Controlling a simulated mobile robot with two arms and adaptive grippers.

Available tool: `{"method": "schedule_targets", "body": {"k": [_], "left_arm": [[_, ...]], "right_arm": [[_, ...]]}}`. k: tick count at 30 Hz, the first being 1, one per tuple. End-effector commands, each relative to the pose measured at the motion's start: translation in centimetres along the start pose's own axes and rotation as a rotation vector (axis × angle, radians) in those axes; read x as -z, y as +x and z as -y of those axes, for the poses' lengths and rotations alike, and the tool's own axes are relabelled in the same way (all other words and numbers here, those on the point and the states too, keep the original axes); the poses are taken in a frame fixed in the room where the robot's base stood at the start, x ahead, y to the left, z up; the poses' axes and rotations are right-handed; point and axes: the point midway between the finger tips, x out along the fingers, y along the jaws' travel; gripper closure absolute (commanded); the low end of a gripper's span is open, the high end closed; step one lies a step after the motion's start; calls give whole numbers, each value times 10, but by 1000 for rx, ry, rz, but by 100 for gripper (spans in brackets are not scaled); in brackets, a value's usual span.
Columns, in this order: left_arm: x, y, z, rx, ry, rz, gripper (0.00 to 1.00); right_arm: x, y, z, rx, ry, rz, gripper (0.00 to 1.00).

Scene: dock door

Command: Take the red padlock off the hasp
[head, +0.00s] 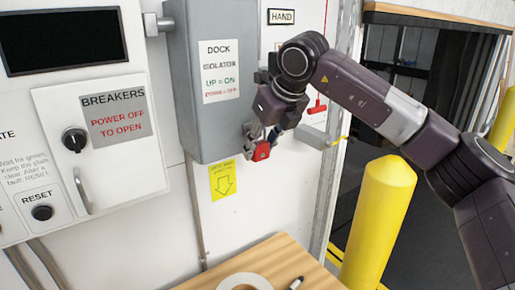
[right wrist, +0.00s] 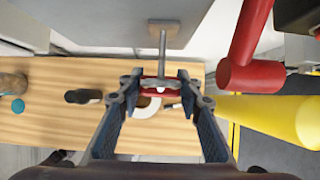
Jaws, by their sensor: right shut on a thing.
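The red padlock (head: 261,152) is at the lower right corner of the grey dock isolator box (head: 186,75). My right gripper (head: 258,138) is shut on it. In the right wrist view the padlock (right wrist: 160,84) sits between the two fingertips. A grey metal piece (right wrist: 163,45) runs from the box side to the padlock; I cannot tell how much of it is hasp and how much shackle. Whether the shackle is still through the hasp cannot be told, as the gripper hides it in the head view. My left gripper is not in view.
A red lever (head: 317,107) stands right of the gripper; it looks close in the right wrist view (right wrist: 245,65). A yellow bollard (head: 378,220) stands before the dark doorway. Below is a wooden bench (head: 200,284) with a tape roll (head: 244,281) and a marker (head: 297,282).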

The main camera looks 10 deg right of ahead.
Motion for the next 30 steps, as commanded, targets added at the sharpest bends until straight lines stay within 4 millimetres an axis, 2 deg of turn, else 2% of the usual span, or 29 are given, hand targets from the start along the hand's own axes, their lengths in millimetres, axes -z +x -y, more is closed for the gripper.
{"method": "schedule_targets", "body": {"k": [30], "left_arm": [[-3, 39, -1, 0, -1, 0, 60]], "right_arm": [[45, -24, 0, 0, 0, 3, 94]]}}
